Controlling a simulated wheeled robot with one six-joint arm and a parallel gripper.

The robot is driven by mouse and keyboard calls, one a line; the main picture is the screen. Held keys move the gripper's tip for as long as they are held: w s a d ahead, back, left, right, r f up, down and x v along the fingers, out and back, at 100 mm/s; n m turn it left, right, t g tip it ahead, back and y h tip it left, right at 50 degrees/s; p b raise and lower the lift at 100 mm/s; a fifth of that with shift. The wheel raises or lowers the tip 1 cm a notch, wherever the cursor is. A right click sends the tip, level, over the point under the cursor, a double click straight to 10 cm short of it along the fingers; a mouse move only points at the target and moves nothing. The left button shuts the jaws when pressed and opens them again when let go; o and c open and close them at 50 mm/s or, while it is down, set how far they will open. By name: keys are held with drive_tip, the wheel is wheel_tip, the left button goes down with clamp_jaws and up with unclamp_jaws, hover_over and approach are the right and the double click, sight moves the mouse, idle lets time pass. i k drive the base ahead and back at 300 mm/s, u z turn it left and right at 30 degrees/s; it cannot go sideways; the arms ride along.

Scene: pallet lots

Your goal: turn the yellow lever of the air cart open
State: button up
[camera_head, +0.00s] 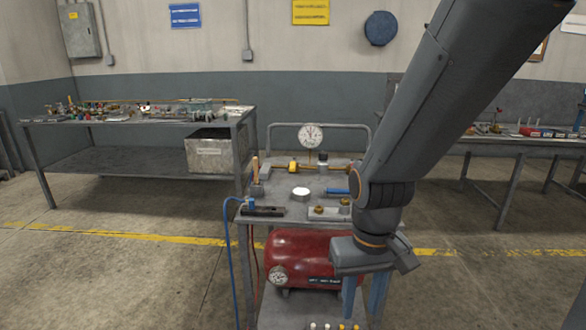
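The air cart (283,221) stands in the middle of the view, with a red tank (310,252) on its lower level. A small yellow piece (293,166), which looks like the yellow lever, sits at the left part of a brass pipe (311,169) towards the back of the cart top. It is too small for me to tell its exact angle. A round white gauge (311,136) stands behind it. My gripper (363,312) points down at the cart's right front, well below and to the right of the lever. Its two blue fingers are apart, with nothing seen between them.
The cart top also holds a wooden-handled tool (255,170), a white-topped round can (300,193), a blue-handled item (336,191) and brass fittings (319,210). A blue hose (230,265) hangs at its left. Benches stand left (95,122) and right (500,142). Floor at left is free.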

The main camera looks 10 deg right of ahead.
sight(292, 166)
drive_tip(key=u, duration=0.3)
drive_tip(key=i, duration=1.2)
